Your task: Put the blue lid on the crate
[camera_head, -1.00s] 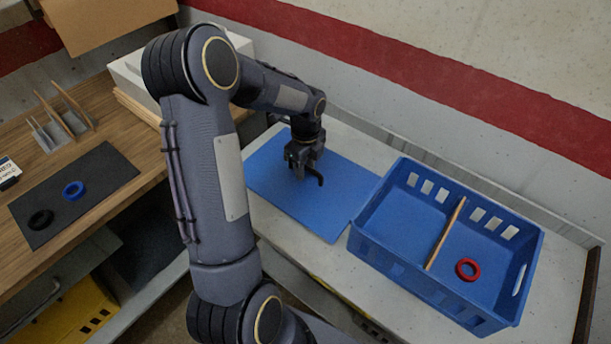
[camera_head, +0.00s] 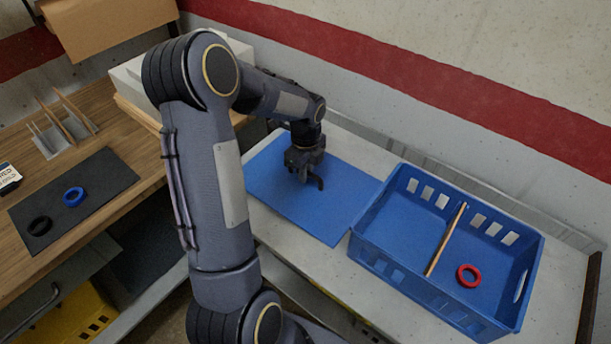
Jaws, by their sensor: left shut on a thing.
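The blue lid (camera_head: 325,212) is a flat blue panel at the left end of the grey bench, left of the crate. The blue crate (camera_head: 437,294) is open on top, with slotted walls and a wooden divider (camera_head: 446,240) across it. A red ring (camera_head: 469,275) lies in its right compartment. My left gripper (camera_head: 310,182) is over the lid's middle and shut on the lid, probably by a handle that its fingers hide. The lid's right edge is close beside the crate's left wall. My right gripper is not in view.
A wooden table at left carries a dark mat (camera_head: 100,199) with a blue ring (camera_head: 74,197) and a black ring (camera_head: 40,222). A slotted stand (camera_head: 66,132) is behind it. A low rail and the wall bound the grey bench (camera_head: 352,151) at the back. A yellow bin (camera_head: 80,312) is below.

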